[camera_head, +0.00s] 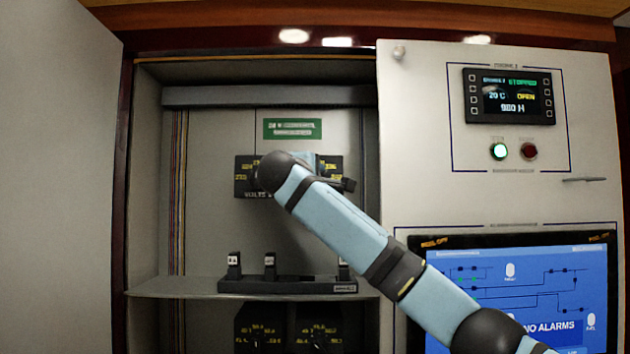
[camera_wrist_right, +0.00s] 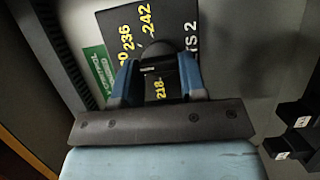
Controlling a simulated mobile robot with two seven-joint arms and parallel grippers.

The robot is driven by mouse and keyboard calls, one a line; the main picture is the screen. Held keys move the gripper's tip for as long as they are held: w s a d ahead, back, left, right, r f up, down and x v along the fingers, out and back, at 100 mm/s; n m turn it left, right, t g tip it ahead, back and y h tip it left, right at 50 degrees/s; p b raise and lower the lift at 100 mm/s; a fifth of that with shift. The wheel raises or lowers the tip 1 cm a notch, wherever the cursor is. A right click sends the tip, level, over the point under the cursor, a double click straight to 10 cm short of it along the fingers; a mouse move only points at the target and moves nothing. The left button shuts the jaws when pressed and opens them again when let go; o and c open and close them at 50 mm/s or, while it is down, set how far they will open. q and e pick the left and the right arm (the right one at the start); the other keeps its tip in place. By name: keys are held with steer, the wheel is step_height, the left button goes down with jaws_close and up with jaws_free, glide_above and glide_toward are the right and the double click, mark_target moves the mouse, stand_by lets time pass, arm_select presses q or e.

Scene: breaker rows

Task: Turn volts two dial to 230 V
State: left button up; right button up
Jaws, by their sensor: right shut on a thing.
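The dark volts two plate (camera_head: 243,189) with yellow numbers is on the cabinet's back wall, half covered by my right arm in the head view. In the right wrist view the plate (camera_wrist_right: 178,18) shows 236, 242, 218 and part of a number ending in 0, with the end of its "VOLTS 2" label. My right gripper (camera_wrist_right: 158,66) is shut on the dark dial knob (camera_wrist_right: 158,52), one blue finger on each side. I cannot tell which number the knob points to. My left gripper is not in view.
A green sign (camera_head: 292,129) is above the plate. A shelf (camera_head: 170,287) below carries a dark row of small switches (camera_head: 290,286). More dials (camera_head: 318,335) sit underneath. A right panel has a small display (camera_head: 508,96) and a blue screen (camera_head: 480,290).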

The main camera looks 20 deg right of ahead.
steer(key=o, duration=0.9)
steer(key=shift+a, duration=0.1)
steer(key=shift+s, duration=0.1)
steer(key=b+v, duration=0.5)
steer(key=v, duration=0.8)
steer(key=shift+s+a, duration=0.2)
steer(key=shift+s, duration=0.1)
